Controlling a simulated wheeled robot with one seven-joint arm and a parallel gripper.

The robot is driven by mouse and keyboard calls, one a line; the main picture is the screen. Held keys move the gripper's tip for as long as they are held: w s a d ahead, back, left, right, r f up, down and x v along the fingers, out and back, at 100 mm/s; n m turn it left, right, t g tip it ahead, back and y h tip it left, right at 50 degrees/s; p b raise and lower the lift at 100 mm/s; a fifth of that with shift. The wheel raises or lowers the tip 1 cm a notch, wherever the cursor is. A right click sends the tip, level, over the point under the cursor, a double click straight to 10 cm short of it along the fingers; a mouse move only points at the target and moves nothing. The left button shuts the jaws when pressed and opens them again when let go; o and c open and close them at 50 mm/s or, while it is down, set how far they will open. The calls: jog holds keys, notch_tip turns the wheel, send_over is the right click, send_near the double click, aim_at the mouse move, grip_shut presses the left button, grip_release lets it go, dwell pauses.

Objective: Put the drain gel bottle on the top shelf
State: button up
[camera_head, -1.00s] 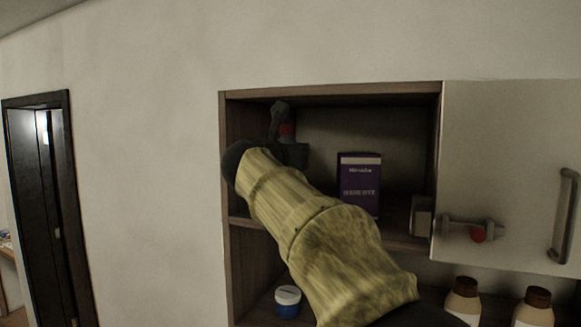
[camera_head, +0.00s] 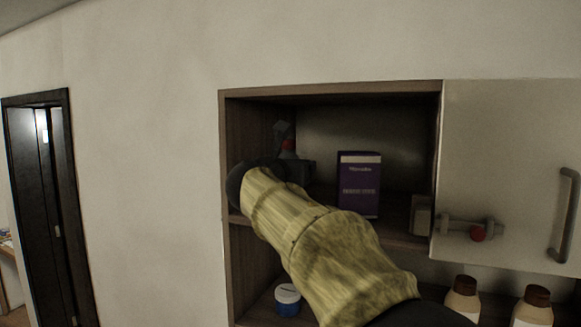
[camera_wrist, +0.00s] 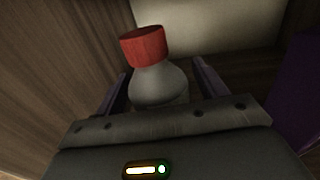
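The drain gel bottle has a red cap and a grey body, and in the wrist view its shoulder (camera_wrist: 160,84) rises between the two fingers of my gripper (camera_wrist: 161,78). The fingers sit close on both sides, and the lower body is hidden behind the gripper housing. In the head view the red cap (camera_head: 288,145) shows inside the left part of the upper shelf compartment, with my dark gripper around it. The upper shelf board (camera_head: 400,237) is partly covered by my arm. I cannot tell whether the bottle's base touches it.
A purple box (camera_head: 359,186) stands right of the bottle on the upper shelf. A small pale box (camera_head: 421,214) is near the right side. The cabinet door (camera_head: 510,150) is at the right. Below are a blue-and-white jar (camera_head: 287,300) and brown-capped bottles (camera_head: 462,299).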

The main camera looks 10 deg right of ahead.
jog(key=shift+r, duration=0.1)
jog(key=shift+r, duration=0.2)
jog(key=b+v, duration=0.5)
jog(key=v, duration=0.7)
jog(key=shift+f, duration=0.1)
